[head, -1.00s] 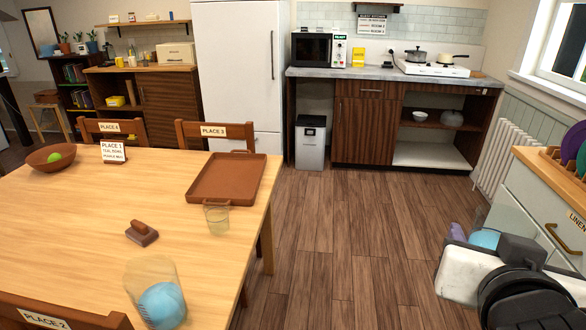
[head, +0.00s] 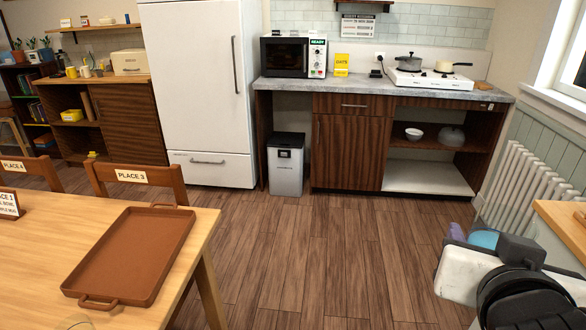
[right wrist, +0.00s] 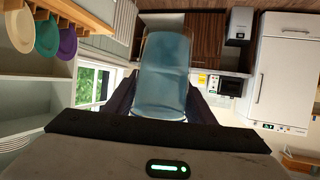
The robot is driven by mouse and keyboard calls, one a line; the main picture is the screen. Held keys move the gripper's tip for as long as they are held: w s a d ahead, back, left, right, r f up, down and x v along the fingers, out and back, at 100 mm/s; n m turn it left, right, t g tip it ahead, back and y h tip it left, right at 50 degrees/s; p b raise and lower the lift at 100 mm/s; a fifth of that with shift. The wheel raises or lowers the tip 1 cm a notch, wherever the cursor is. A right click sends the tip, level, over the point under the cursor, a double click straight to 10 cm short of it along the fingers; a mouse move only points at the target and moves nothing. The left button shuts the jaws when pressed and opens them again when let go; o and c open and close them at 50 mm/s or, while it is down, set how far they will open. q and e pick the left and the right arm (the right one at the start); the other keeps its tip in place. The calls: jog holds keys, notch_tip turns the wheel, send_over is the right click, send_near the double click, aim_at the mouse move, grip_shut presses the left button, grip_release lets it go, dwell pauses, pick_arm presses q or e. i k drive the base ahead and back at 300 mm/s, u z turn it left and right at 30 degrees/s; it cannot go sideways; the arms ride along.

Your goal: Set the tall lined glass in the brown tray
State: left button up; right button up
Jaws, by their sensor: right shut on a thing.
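The brown tray (head: 135,255) lies on the wooden table at the left of the head view, with nothing in it. My right gripper (right wrist: 160,112) is shut on a bluish see-through glass (right wrist: 165,75), which fills the middle of the right wrist view. In the head view only a bit of the blue glass (head: 484,239) shows past my right wrist at the lower right, well away from the tray. I cannot make out clear lines on it. The rim of another clear glass (head: 75,322) just shows at the bottom edge, near the tray. My left gripper is out of view.
The table (head: 205,228) has its right edge close beside the tray. A chair marked PLACE 3 (head: 135,177) stands behind it. Open wooden floor (head: 290,250) lies between the table and my right arm. A wooden-topped cabinet (head: 565,225) is close at the right.

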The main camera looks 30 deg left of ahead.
aim_at(145, 251)
jog(key=i, duration=0.9)
jog(key=u, duration=3.5)
